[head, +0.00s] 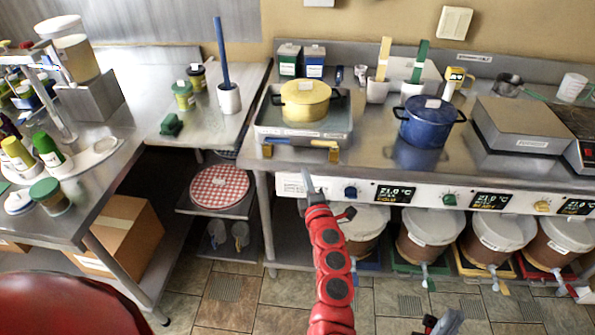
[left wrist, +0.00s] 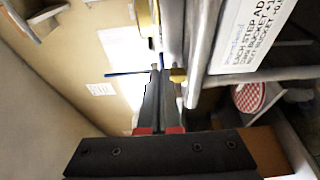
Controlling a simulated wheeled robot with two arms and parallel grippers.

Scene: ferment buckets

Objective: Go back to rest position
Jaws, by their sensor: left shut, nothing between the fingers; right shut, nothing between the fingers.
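My left gripper (head: 308,186) is at the end of the red arm in the head view, just in front of the steel counter's front edge, near the left end of the control panel. In the left wrist view its dark fingers (left wrist: 156,76) are together with nothing between them. My right gripper (head: 442,322) shows only in part at the bottom edge of the head view, low over the floor. It is shut and holds nothing.
The steel counter (head: 375,172) carries a yellow pot (head: 306,100) in a tray and a blue pot (head: 427,122). Several lidded buckets (head: 428,234) stand below the panel. A left table (head: 50,222) has bottles, with a cardboard box (head: 125,240) beneath. Tiled floor is open in front.

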